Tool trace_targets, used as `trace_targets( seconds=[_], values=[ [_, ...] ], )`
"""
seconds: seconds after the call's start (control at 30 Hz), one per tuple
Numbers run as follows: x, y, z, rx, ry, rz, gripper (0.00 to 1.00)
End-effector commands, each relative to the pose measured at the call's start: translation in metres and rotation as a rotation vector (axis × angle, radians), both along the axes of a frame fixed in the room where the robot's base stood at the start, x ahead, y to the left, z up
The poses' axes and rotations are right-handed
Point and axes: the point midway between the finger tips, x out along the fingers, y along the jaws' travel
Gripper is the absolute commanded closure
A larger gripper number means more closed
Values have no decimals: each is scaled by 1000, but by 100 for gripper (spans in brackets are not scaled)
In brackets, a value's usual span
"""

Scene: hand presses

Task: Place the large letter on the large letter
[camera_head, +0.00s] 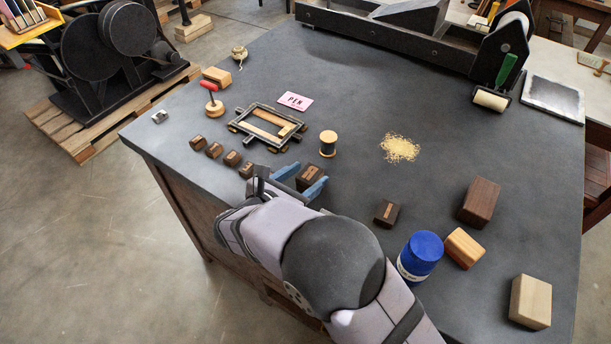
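My gripper (300,179) is low over the table with its blue fingers apart. A dark brown letter block (310,175) with a lighter face lies between them; I cannot tell if both fingers touch it. A similar dark block (386,213) stands alone to the right. Several smaller dark letter blocks, one of them at the row's left end (197,140), stand in a row left of my gripper. The letters on the blocks are too small to read.
Behind my gripper are a metal frame with wooden bars (266,126), a pink "PEN" card (295,101) and a spool (328,144). A red-handled stamp (211,98) stands at left. A blue jar (420,256) and wooden blocks stand at right. The table's middle is mostly clear.

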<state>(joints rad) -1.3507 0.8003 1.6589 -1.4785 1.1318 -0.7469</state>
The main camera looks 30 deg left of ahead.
Motion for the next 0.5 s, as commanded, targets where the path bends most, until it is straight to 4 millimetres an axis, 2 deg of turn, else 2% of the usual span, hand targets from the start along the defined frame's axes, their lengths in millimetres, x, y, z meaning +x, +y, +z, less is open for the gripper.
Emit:
trace_targets(
  seconds=[0.33,0.5],
  values=[
    [0,0,5,1,0,0,47],
    [-17,1,9,2,-1,2,47]
  ],
)
